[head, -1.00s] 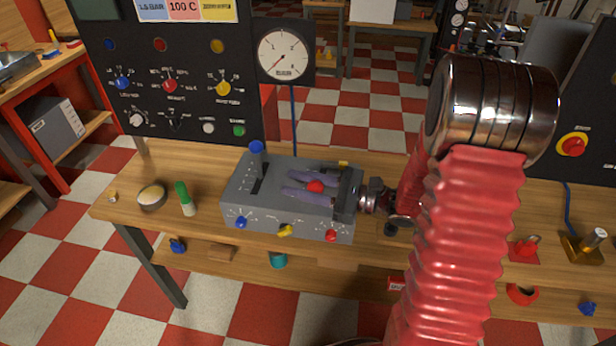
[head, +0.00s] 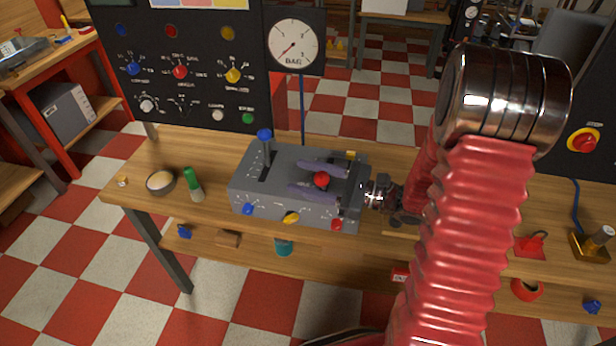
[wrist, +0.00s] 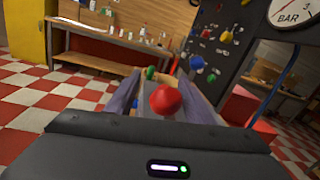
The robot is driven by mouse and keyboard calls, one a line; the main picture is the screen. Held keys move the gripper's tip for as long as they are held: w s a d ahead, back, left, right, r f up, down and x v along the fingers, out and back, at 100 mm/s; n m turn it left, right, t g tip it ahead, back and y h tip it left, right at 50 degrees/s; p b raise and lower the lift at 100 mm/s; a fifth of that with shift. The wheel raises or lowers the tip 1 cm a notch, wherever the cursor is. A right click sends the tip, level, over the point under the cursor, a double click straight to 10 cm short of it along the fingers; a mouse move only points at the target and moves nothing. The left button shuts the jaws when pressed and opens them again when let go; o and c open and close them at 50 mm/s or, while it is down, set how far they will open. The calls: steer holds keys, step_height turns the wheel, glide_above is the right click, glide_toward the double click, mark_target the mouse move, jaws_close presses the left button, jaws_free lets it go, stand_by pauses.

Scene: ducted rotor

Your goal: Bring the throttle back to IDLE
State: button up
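A grey control box (head: 245,195) stands on the wooden bench. A lever with a red ball knob (head: 321,179) rises from its top; the ball also shows large in the wrist view (wrist: 166,99). My gripper (head: 309,178) reaches in from the right, its two purple-grey fingers on either side of the red ball. In the wrist view my gripper (wrist: 155,85) is open, with gaps beside the ball. A blue-knobbed lever (head: 264,136) stands in a slot at the box's left. I cannot read which lever is labelled throttle, nor the IDLE mark; my gripper hides part of the top.
A green-capped marker (head: 193,182) and a round dish (head: 160,182) stand left. A dark panel (head: 185,110) and a pressure gauge (head: 294,43) stand behind.

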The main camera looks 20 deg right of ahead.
steer(key=shift+s+d, duration=0.3)
steer(key=shift+d, duration=0.35)
steer(key=v, duration=1.2)
steer(key=shift+s, duration=0.2)
steer(key=shift+f, duration=0.1)
